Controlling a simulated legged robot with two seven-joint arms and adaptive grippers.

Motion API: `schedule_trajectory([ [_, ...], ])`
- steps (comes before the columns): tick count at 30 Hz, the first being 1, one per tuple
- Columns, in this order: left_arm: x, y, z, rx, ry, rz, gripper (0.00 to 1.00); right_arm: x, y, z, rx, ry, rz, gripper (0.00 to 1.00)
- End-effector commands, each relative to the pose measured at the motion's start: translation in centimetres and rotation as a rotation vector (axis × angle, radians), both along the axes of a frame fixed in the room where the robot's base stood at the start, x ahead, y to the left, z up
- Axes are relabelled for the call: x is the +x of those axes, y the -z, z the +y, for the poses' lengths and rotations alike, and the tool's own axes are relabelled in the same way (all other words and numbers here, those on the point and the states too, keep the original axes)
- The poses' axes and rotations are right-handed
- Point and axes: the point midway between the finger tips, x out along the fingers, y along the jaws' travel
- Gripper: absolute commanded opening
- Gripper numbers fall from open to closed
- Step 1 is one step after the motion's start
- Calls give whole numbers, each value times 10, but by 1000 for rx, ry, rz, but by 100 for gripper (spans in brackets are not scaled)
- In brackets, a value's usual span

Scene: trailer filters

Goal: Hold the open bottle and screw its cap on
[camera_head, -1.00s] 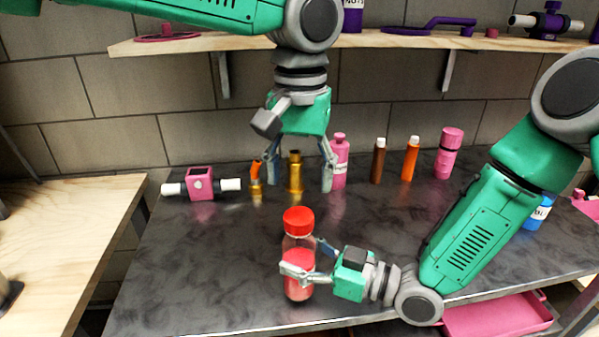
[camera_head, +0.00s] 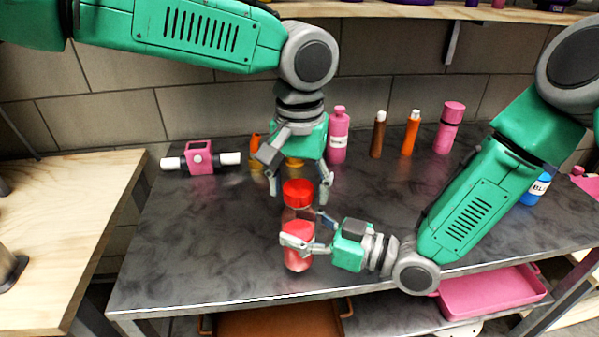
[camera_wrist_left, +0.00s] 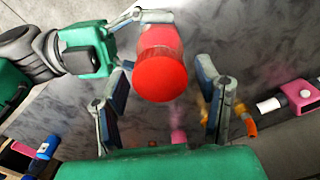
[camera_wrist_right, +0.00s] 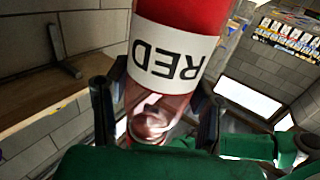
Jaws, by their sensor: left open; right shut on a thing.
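A clear bottle (camera_head: 297,258) with red contents stands upright near the front of the dark table. Its red cap (camera_head: 298,192) sits at its top; whether it is screwed tight I cannot tell. My right gripper (camera_head: 303,243) is shut around the bottle's body from the right. In the right wrist view the bottle's label (camera_wrist_right: 172,57) reads RED. My left gripper (camera_head: 299,195) points down with its fingers open, just above and behind the cap. In the left wrist view the cap (camera_wrist_left: 160,78) lies between and beyond the open fingers, apart from them.
A pink bottle (camera_head: 338,135), a brown tube (camera_head: 378,138), an orange tube (camera_head: 410,135) and a pink capped bottle (camera_head: 448,128) stand along the back. A pink block with white ends (camera_head: 200,160) lies at the back left. A blue bottle (camera_head: 535,190) stands right.

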Motion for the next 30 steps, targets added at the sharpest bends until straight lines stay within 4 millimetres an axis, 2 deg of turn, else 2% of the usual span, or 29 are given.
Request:
schedule_trajectory([
  [8,0,1,0,0,0,-1,58,0,-1,0,1,0,-2,0],
  [12,0,1,0,0,0,-1,9,0,-1,0,1,0,-2,0],
  [13,0,1,0,0,0,-1,6,0,-1,0,1,0,-2,0],
  [19,0,0,-1,0,23,-1,6,0,-1,0,1,0,-2,0],
  [22,-1,1,-1,5,113,0,6,0,-1,0,1,0,-2,0],
  [26,0,0,0,4,322,-3,6,0,-1,0,1,0,-2,0],
  [30,0,1,-1,-4,622,2,6,0,-1,0,1,0,-2,0],
])
